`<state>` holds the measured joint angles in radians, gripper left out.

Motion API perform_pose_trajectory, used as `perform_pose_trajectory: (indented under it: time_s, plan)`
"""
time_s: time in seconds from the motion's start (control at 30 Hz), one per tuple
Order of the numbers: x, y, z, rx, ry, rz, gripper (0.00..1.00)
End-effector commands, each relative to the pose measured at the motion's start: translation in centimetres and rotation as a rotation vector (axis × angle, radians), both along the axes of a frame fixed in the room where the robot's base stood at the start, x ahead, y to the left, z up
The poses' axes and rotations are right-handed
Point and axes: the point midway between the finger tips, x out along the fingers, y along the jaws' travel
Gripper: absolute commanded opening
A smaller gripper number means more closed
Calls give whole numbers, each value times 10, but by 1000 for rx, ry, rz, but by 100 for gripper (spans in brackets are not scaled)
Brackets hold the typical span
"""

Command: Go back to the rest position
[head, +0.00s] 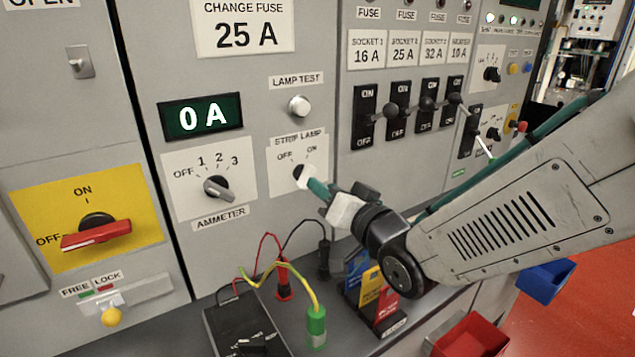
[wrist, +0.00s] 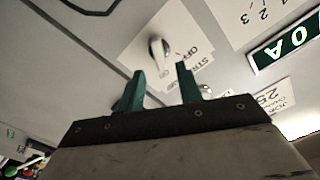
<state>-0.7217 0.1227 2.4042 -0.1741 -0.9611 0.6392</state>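My gripper (head: 314,187) is in front of the grey cabinet panel, by the STRIP LAMP switch (head: 299,172). In the wrist view my gripper (wrist: 161,70) has its two green fingers spread apart with nothing held between them. The STRIP LAMP knob (wrist: 158,48) shows just past the fingertips, with a small gap seen between it and the fingers. In the head view the fingers partly cover the switch, so its setting is hard to tell.
A display (head: 203,117) reads 0 A above the AMMETER knob (head: 216,187). Breaker levers (head: 426,103) stand right of my gripper. Below are a bench with cables, a green plug (head: 317,327) and coloured cards (head: 369,290). A red bin (head: 470,335) is at lower right.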

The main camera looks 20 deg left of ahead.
Motion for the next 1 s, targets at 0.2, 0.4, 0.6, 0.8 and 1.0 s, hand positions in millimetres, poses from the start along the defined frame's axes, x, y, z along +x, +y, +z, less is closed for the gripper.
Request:
perform_pose_trajectory:
  time_s: [0.2, 0.4, 0.6, 0.8, 1.0]
  plan:
    - [-16, -18, 0, 0, -1, 1, 35]
    - [-18, -20, 0, 0, 0, 1, 35]
    - [-15, -23, 0, -13, 4, -9, 35]
    - [10, -83, 0, -194, 70, -145, 35]
    - [11, -197, -9, -496, 260, -328, 35]
